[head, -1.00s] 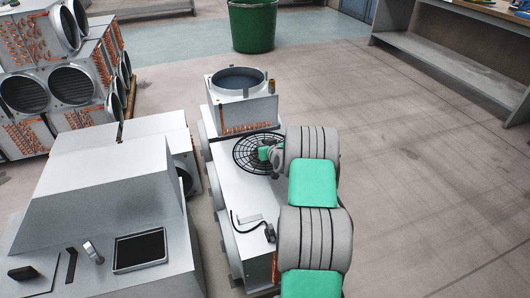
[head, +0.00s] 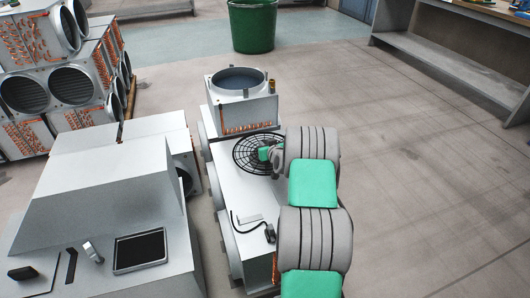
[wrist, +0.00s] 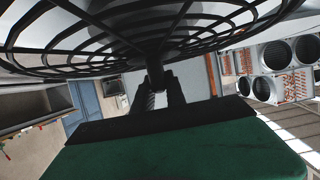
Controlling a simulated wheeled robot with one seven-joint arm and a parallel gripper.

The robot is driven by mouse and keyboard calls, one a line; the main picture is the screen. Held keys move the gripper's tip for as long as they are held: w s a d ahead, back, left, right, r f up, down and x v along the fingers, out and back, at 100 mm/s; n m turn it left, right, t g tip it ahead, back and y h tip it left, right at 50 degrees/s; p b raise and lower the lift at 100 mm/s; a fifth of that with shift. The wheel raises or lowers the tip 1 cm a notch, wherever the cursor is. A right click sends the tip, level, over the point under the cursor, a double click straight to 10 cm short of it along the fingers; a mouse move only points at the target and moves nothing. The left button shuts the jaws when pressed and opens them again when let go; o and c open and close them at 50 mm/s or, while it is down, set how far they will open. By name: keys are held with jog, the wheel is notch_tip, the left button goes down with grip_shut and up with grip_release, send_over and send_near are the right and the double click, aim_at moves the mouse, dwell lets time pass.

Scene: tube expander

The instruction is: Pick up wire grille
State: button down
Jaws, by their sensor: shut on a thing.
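The wire grille (head: 249,155) is a round black grid of rings and spokes. In the head view it shows over the top of the white unit, just in front of the unit's round opening (head: 238,80). My gripper (wrist: 158,88) is shut on the grille at a dark part near the grille's middle, seen in the wrist view. The grille (wrist: 100,35) spans the top of that view. In the head view my arm covers the grille's right edge and the fingertips are hidden. I cannot tell how far the grille is from the surface below.
A black cable (head: 250,226) lies on the white unit's near part. A grey console with a dark screen (head: 140,250) stands at left. Stacked fan units (head: 48,88) are behind it. A green bin (head: 252,26) stands at the back. The floor at right is clear up to a bench (head: 450,65).

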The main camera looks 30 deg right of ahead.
aim_at(265, 142)
jog(key=shift+r, duration=0.2)
dwell(0.5)
jog(key=shift+w+r, duration=0.1)
jog(key=shift+r, duration=0.2)
notch_tip(265, 142, up, 3)
jog(key=shift+f+p, duration=0.2)
jog(key=shift+p, duration=0.5)
jog(key=s+a+r+p, duration=0.1)
jog(key=s+a+r, duration=0.1)
jog(key=s+r, duration=0.2)
jog(key=s+a+r+p, duration=0.2)
jog(key=s+r, duration=0.3)
jog(key=s, duration=0.4)
jog(key=shift+a+r+p, duration=0.3)
jog(key=shift+a, duration=0.5)
